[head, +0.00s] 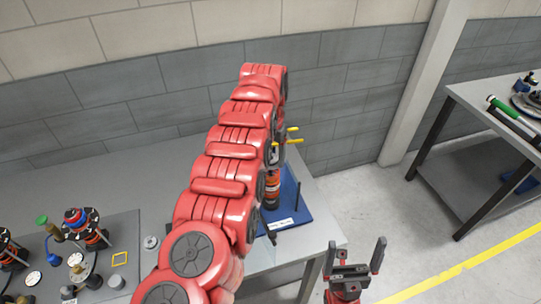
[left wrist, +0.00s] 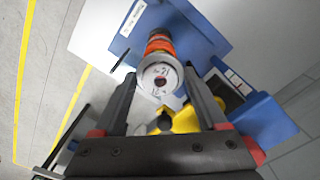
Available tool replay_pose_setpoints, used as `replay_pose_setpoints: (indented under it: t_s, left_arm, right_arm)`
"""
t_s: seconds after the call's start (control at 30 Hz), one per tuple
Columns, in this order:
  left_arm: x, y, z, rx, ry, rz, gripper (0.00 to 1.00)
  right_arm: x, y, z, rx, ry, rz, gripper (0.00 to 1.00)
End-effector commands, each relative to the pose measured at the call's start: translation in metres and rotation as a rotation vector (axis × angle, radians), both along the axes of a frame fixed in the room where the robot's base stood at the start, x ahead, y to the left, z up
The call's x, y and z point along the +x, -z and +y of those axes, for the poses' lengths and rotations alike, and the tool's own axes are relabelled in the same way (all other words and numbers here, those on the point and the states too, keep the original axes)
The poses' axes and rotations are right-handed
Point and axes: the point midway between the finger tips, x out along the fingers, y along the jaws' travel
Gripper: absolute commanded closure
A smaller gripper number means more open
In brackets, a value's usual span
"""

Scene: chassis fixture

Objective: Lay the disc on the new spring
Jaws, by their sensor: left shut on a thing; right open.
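In the left wrist view a pale round disc (left wrist: 157,79) with a dark reddish centre sits between the fingertips of my left gripper (left wrist: 160,73), which is shut on it. An orange spring (left wrist: 158,45) stands directly beyond the disc; I cannot tell whether they touch. In the head view the orange spring (head: 272,188) stands upright on a blue base plate (head: 294,214), partly behind my left arm. The arm hides the disc and most of my left gripper there. My right gripper (head: 354,259) is open and empty, right of the table's front corner.
Yellow handles (head: 293,130) stick out near the spring's top. A thin dark post (head: 298,195) rises from the blue plate. A grey mat (head: 120,236) at the left holds several parts. Another table (head: 492,118) with tools stands at the right.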

Motion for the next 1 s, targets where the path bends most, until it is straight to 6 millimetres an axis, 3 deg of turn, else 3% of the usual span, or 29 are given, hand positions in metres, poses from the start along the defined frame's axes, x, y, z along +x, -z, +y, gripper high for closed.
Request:
replay_pose_setpoints:
  t_s: [0.57,1.0]
  left_arm:
    - [0.000,0.001,0.001,-0.001,-0.001,-0.002,0.88]
    - [0.000,0.022,0.001,0.000,-0.001,-0.002,0.88]
  right_arm:
    - [0.000,0.012,0.000,0.000,0.000,0.000,0.00]
    - [0.000,0.027,0.000,0.000,0.000,0.000,0.00]
